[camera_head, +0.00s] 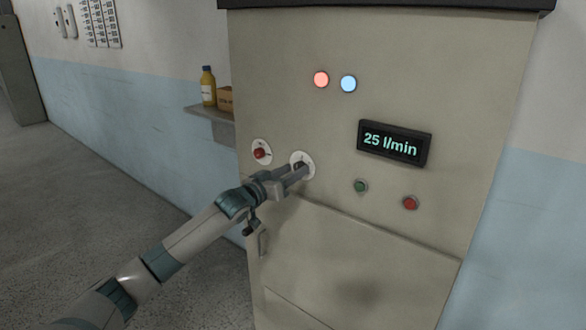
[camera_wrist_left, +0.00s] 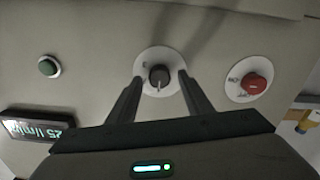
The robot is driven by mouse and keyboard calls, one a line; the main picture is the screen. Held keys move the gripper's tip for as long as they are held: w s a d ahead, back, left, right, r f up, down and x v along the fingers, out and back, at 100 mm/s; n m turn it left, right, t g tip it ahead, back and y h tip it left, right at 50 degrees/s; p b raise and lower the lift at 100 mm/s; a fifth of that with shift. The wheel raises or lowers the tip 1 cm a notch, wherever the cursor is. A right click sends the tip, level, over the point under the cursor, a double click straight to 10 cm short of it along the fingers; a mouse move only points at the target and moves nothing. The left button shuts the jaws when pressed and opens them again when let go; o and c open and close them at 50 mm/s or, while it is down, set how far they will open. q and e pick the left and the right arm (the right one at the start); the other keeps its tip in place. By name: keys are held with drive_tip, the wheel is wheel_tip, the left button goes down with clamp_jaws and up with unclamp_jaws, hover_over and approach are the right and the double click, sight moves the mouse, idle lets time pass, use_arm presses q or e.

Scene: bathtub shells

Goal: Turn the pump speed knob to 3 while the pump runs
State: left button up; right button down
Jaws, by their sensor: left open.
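The speed knob is a black knob (camera_wrist_left: 159,76) on a white round dial plate (camera_head: 309,160). In the left wrist view it sits between my open left fingers (camera_wrist_left: 158,95), with a gap on both sides. A light pointer line shows on the knob, but the dial marks are too small to read. In the head view my left gripper (camera_head: 300,172) reaches the dial from the lower left and partly hides the knob. The display (camera_head: 394,144) reads 25 l/min. My right gripper is not in view.
A red knob or button on a white plate (camera_head: 261,152) is left of the dial. A green button (camera_head: 361,186) and a red button (camera_head: 410,203) are to the right. A shelf (camera_head: 207,110) holds a yellow bottle (camera_head: 208,87) and a box.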

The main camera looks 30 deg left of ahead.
use_arm(q)
drive_tip(key=shift+w, duration=0.25)
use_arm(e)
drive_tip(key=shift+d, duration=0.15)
use_arm(q)
drive_tip(key=shift+c, duration=0.3)
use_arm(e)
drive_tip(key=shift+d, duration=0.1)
use_arm(q)
drive_tip(key=c, duration=1)
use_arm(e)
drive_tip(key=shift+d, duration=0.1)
